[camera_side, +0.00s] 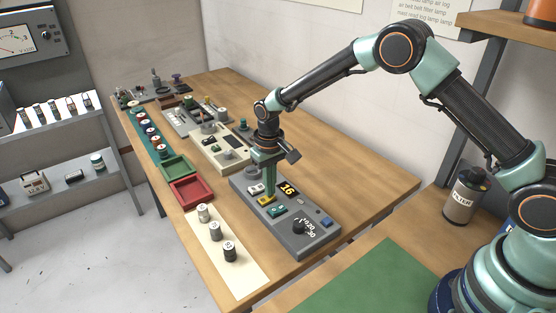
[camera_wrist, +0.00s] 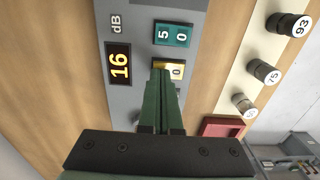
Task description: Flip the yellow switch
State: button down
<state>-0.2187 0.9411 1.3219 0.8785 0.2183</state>
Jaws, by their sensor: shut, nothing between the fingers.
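The yellow switch (camera_side: 265,200) sits on a grey control box (camera_side: 318,239), between a white switch (camera_side: 256,189) and a teal switch (camera_side: 277,211). In the wrist view the yellow switch (camera_wrist: 172,68) shows a "0" at its right end, and its lower part is hidden by my fingers. My gripper (camera_side: 270,196) is shut and empty, pointing down with its tips at the yellow switch. In the wrist view the fingertips of my gripper (camera_wrist: 162,72) overlap the switch's edge; I cannot tell if they touch it. A display (camera_side: 288,188) reads 16.
A black dial (camera_side: 298,227) and a blue button (camera_side: 327,221) are on the same box. A cream strip with several labelled cylinders (camera_side: 229,251) lies in front. Red (camera_side: 190,203) and green (camera_side: 176,175) trays are to the left. The wooden table (camera_side: 350,180) is clear behind the box.

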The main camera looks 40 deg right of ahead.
jog(key=shift+f, duration=0.35)
jog(key=shift+r, duration=3.55)
jog(key=s+d+r+t, duration=0.1)
jog(key=s+d+r, duration=0.25)
jog(key=r, duration=0.45)
jog(key=s+d+r+t, duration=0.25)
jog(key=s+r, duration=0.25)
jog(key=r, duration=0.3)
jog(key=s+d+r+t, duration=0.1)
jog(key=s+d, duration=0.1)
jog(key=s, duration=0.4)
jog(key=s+d+t, duration=0.1)
jog(key=s+d, duration=0.2)
jog(key=s, duration=0.3)
jog(key=shift+s+r, duration=0.35)
jog(key=shift+s, duration=0.05)
